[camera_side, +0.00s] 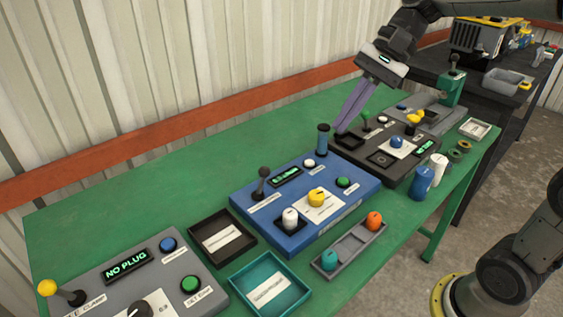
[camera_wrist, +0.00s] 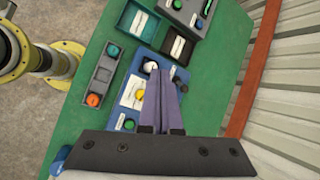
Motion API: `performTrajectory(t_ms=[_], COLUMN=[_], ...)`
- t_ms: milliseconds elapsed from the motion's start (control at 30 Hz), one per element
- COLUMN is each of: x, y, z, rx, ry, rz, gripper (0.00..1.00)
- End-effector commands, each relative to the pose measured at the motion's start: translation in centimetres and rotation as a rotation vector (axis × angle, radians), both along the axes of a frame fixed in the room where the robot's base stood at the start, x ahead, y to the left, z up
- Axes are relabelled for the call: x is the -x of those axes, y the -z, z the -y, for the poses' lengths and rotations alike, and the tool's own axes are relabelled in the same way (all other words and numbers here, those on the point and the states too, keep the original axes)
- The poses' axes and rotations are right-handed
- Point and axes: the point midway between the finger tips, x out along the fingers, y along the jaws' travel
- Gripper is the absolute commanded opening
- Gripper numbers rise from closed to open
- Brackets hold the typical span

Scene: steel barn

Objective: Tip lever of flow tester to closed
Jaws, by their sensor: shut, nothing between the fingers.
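No label I can read says flow tester, so I cannot tell which panel it is. The blue panel (camera_side: 255,205) has a black-knobbed lever (camera_side: 261,184), nearly upright, with a small screen and a yellow knob. The grey panel (camera_side: 190,309) in front has a yellow-ball lever (camera_side: 48,287) and reads NO PLUG. My gripper (camera_side: 340,129) is shut and empty, pointing down near the blue and dark panels. In the wrist view its fingers (camera_wrist: 168,72) hide part of the blue panel (camera_wrist: 150,58).
A dark tray (camera_side: 247,247), a teal tray (camera_side: 302,293) and a grey holder (camera_side: 345,257) with teal and orange knobs lie near the blue panel. A dark cylinder (camera_side: 323,138) stands close to my fingers. Blue and white cylinders (camera_side: 422,184) stand right. The table's back left is clear.

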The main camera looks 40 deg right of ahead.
Motion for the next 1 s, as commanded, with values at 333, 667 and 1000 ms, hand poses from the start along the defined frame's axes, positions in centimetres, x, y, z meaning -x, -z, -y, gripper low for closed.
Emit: performTrajectory(t_ms=[333,667,1000], x=[-12.1,-15.6,-15.7], y=[5.7,14.2,16.7], z=[5.8,11.8,10.2], rx=[-0.313,-0.423,-0.429], ry=[0.271,0.398,0.412], rz=[-0.290,-0.430,-0.445], gripper=[0.00,0.00,0.00])
